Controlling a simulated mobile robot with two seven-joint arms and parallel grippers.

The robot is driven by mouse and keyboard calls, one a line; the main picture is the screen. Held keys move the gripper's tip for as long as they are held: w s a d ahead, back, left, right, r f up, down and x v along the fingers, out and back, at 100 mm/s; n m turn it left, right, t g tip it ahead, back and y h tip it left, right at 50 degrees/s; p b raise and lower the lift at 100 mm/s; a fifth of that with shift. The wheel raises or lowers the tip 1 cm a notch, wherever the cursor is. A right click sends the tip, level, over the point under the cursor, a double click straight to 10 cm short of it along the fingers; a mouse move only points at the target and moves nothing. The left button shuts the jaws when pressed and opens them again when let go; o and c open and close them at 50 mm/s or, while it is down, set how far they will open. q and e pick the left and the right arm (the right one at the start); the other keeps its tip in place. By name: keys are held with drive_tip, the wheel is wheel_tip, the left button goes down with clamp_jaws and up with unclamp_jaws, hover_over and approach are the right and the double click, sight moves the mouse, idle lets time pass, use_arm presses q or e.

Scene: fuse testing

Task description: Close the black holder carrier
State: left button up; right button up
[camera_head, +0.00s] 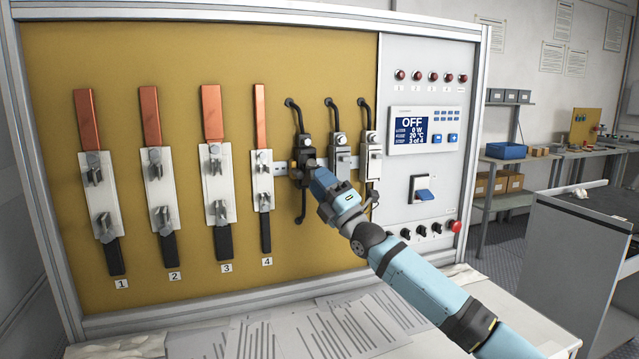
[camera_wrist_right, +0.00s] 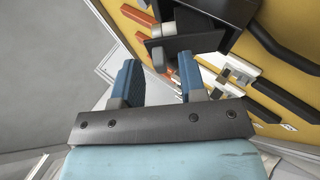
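The black holder (camera_head: 304,145) is mounted on the yellow board, left of two paler holders, with black cables above and below it. In the right wrist view its dark body (camera_wrist_right: 208,12) is at the top. Its carrier (camera_wrist_right: 198,42), a dark plate with a grey stub, sticks out below the body, so it looks swung out. My right gripper (camera_head: 314,168) is in front of the holder's lower part and hides some of it. In the wrist view my right gripper's blue fingers (camera_wrist_right: 158,72) are apart, with the stub just beyond their tips. My left gripper is not in view.
A grey holder (camera_head: 340,150) and a white holder (camera_head: 371,155) stand close to the right. Several fuse fixtures, including fixture 4 (camera_head: 262,180), are on the left. A control panel (camera_head: 430,200) is at the right. Papers (camera_head: 300,335) lie on the table below.

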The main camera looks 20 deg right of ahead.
drive_tip(key=shift+w+a+r, duration=0.15)
drive_tip(key=shift+w+r, duration=0.1)
